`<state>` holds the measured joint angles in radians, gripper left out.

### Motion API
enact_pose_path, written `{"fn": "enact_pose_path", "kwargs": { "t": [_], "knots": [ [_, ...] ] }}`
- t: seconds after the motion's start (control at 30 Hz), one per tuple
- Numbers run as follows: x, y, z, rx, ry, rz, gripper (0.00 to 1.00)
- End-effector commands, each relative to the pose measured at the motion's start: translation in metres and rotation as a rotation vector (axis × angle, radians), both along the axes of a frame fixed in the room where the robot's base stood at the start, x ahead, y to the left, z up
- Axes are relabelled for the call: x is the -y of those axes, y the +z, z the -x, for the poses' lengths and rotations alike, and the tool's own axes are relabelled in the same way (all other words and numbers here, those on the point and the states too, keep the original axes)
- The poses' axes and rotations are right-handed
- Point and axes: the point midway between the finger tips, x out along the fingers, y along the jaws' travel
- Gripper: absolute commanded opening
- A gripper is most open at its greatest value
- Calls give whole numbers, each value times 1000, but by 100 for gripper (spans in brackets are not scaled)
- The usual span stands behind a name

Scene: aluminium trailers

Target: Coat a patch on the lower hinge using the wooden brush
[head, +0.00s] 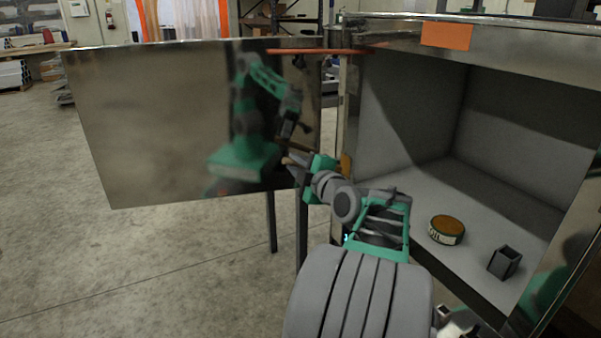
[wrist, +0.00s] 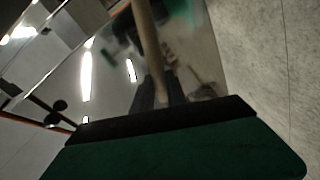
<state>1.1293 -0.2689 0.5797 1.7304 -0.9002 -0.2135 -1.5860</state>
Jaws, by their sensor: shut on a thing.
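My gripper (head: 303,164) is beside the lower right part of the open metal door, close to its hinge side. It is shut on the wooden brush (wrist: 149,45), whose pale handle runs up from the jaws in the wrist view. In the head view the brush is small against the door, and I cannot make out its bristles. An orange-brown piece (head: 346,164) on the frame edge, just right of my gripper, looks like the lower hinge; my arm partly covers this area. A round tin with a brown top (head: 447,230) stands on the box floor.
The shiny door (head: 160,130) stands open to the left and mirrors my arm. A small dark square holder (head: 505,263), open at the top, stands right of the tin. The box's right wall (head: 570,240) is close to the holder. Concrete floor is clear at left.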

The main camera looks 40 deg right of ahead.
Motion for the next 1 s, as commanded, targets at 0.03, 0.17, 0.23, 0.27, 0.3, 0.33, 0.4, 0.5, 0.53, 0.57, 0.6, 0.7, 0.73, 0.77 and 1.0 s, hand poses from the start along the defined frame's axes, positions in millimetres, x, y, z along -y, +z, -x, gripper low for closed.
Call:
{"fn": "enact_pose_path", "kwargs": {
  "t": [0.03, 0.17, 0.23, 0.27, 0.3, 0.33, 0.4, 0.5, 0.53, 0.57, 0.6, 0.7, 0.73, 0.77, 1.0],
  "knots": [
    [1, 0, -3, 0, -1, 2, 0],
    [2, 1, -4, 0, -2, 1, 0],
    [2, 1, -4, 0, -2, 1, 0],
    [2, 1, -4, 0, -2, 1, 0],
    [2, 1, -4, 0, -2, 1, 0],
    [1, 0, -4, 0, -1, 1, 0],
    [-4, 0, -6, 1, -1, 2, 0],
    [-16, -1, -9, 1, 2, 2, 0],
    [-19, -1, -10, 1, 2, 3, 0],
    [-22, -1, -11, 1, 2, 3, 0],
    [-27, -1, -12, 2, 1, 3, 0],
    [-38, -1, -16, 1, 2, 3, 0],
    [-42, -1, -17, 1, 3, 3, 0],
    [-45, -1, -18, 0, 2, 2, 0],
    [-57, 0, -21, 1, -1, 0, 0]
  ]
}}
